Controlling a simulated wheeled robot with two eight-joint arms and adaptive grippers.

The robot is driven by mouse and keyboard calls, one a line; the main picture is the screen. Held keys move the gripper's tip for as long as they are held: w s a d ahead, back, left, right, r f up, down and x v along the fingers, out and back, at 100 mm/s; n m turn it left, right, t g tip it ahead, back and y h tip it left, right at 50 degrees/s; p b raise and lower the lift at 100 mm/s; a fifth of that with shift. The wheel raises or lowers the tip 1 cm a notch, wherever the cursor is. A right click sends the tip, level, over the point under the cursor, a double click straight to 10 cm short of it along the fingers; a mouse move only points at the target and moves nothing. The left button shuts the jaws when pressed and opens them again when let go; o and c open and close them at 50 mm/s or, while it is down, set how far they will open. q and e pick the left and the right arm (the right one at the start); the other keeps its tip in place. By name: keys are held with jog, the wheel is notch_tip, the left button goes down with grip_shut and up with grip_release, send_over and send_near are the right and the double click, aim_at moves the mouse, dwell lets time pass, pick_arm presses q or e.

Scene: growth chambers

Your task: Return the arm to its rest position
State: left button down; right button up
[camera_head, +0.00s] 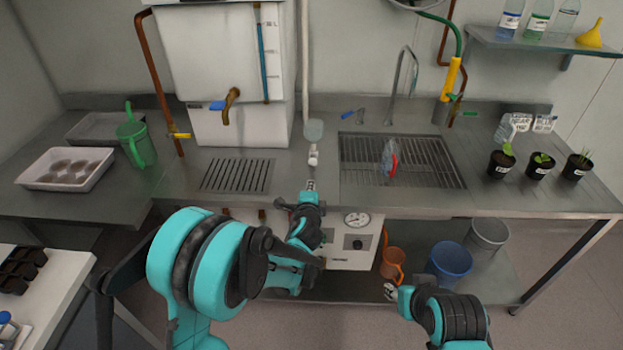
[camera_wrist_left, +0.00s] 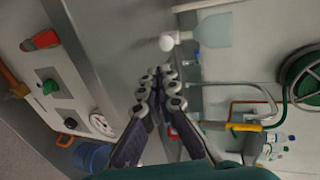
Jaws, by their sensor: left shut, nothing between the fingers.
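My left arm reaches forward from the lower left in the head view. Its gripper (camera_head: 310,186) is over the front edge of the steel counter (camera_head: 300,165), just below a small white fitting. In the left wrist view the left gripper's fingers (camera_wrist_left: 160,82) are together with nothing between them.
A sink rack (camera_head: 430,165) holds a small bottle with a red part (camera_head: 391,160). Potted seedlings (camera_head: 540,165) stand at the right. A green watering can (camera_head: 137,145) and a white tray (camera_head: 30,178) are at the left. A blue bucket (camera_head: 449,262) is below the counter.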

pick_arm(q)
jog(key=shift+s, duration=0.25)
dwell(0.3)
jog(key=s+a+r+n+g+y, duration=0.1)
jog(key=s+a+r+n+g, duration=0.1)
jog(key=s+a+r+n, duration=0.3)
jog(key=s+a+r+n+g+y, duration=0.1)
jog(key=s+a+r+n+g, duration=0.1)
jog(key=s+a+n, duration=0.35)
jog(key=s+a+f+n+g+h, duration=0.1)
jog(key=s+n, duration=0.2)
jog(key=s, duration=0.8)
jog(key=s+a+f+n+g+h, duration=0.1)
jog(key=s+n, duration=0.3)
jog(key=s, duration=0.8)
jog(key=shift+s+a+f+g, duration=0.15)
jog(key=shift+a+f+g, duration=0.5)
jog(key=shift+g, duration=0.15)
jog(key=shift+n, duration=0.25)
